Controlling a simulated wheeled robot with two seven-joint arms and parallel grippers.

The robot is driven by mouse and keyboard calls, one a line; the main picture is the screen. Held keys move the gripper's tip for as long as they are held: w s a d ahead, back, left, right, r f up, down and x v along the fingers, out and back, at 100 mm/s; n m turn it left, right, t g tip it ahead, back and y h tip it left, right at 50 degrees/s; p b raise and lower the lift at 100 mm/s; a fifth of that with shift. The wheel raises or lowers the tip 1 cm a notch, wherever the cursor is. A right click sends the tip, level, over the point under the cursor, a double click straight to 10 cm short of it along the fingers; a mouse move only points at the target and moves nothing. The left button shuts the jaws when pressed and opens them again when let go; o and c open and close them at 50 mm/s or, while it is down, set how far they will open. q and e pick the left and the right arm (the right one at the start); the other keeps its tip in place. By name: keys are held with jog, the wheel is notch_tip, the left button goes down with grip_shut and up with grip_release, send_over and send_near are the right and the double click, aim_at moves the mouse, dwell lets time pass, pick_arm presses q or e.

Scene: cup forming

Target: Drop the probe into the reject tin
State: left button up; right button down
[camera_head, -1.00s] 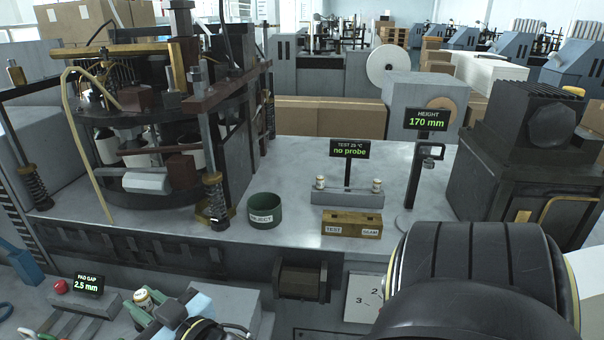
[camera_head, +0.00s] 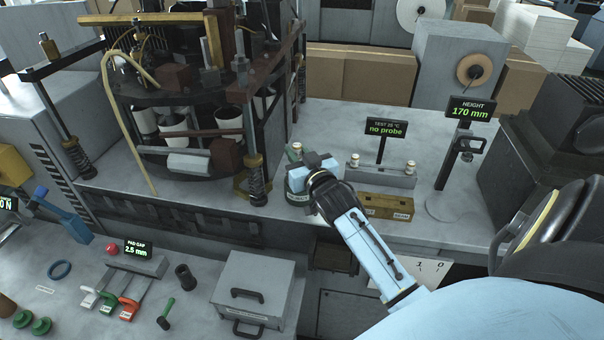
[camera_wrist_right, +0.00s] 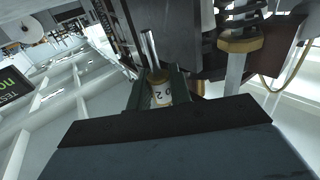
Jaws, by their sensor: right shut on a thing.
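The gripper covers much of the tin's top. In the right wrist view the gripper's green fingers are shut on the probe (camera_wrist_right: 160,92), a brass-coloured cylinder with a pale numbered label and a thin metal rod. My left gripper is out of view.
A machine with posts and a round deck (camera_head: 190,120) stands left of the tin. To the right are a brass block (camera_head: 385,207), a grey rack (camera_head: 380,178) with two small cylinders and a "no probe" sign (camera_head: 386,129). A height gauge (camera_head: 470,145) stands farther right.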

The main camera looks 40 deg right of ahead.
jog(key=shift+m+h, duration=0.3)
jog(key=shift+h, duration=0.2)
jog(key=d+f+b, duration=0.1)
jog(key=b, duration=0.1)
jog(key=d+f+b, duration=0.1)
jog(key=f, duration=0.1)
jog(key=d+f+b, duration=0.1)
jog(key=b, duration=0.1)
jog(key=shift+w+d+f+b, duration=0.2)
jog(key=shift+w+f+b, duration=0.05)
jog(key=shift+w+b, duration=0.1)
jog(key=c, duration=1.2)
grip_release()
jog(key=shift+s, duration=0.1)
jog(key=v, duration=1.3)
jog(key=shift+s+r, duration=0.1)
jog(key=shift+r, duration=0.1)
